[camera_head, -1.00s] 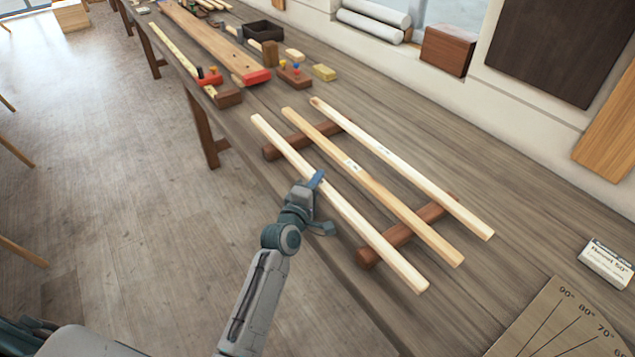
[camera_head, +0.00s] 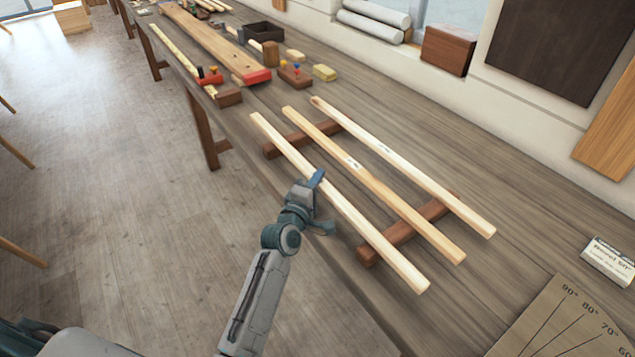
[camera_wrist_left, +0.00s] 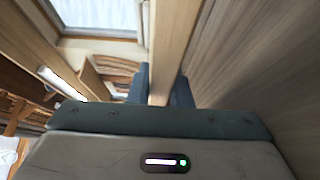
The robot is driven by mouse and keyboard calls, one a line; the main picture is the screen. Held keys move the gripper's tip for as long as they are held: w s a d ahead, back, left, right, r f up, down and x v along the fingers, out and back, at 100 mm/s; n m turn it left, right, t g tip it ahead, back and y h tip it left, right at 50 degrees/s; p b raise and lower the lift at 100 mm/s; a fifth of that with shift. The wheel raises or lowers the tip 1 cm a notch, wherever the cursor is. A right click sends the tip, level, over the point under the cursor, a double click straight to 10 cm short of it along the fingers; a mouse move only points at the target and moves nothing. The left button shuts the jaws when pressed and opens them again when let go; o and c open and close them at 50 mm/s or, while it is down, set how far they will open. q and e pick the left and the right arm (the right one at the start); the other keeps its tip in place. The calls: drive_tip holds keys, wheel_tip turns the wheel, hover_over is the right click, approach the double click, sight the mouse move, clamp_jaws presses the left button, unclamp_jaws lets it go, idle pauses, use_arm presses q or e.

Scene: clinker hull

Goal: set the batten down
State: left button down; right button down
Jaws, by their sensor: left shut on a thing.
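Three pale battens lie side by side, running from upper left to lower right across two dark red-brown bearers on the bench. My left gripper (camera_head: 321,203) is shut on the nearest batten (camera_head: 365,226) around its middle, from the bench's front side. In the left wrist view the batten (camera_wrist_left: 168,50) passes between the blue fingers of the gripper (camera_wrist_left: 166,88). The middle batten (camera_head: 385,190) and the far batten (camera_head: 420,180) lie beyond it. The bearers (camera_head: 398,233) show between the battens. I cannot tell whether the held batten touches them. My right gripper is out of view.
A long plank (camera_head: 215,42), hand planes and small blocks lie farther along the bench (camera_head: 470,140). An angle board (camera_head: 560,320) and a white labelled box (camera_head: 608,262) are at the lower right. The bench between the far batten and the wall is clear.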

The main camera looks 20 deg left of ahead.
use_arm(q)
drive_tip(key=shift+s+f+g, duration=0.2)
drive_tip(key=shift+f+g, duration=0.1)
drive_tip(key=shift+f, duration=0.8)
drive_tip(key=c, duration=1.3)
unclamp_jaws()
drive_tip(key=shift+o, duration=0.2)
drive_tip(key=shift+s+f, duration=0.25)
drive_tip(key=shift+s, duration=0.35)
drive_tip(key=s+a+r+b, duration=0.1)
drive_tip(key=s+r, duration=0.1)
drive_tip(key=s, duration=0.7)
drive_tip(key=shift+a+r+b, duration=0.15)
drive_tip(key=shift+b, duration=0.15)
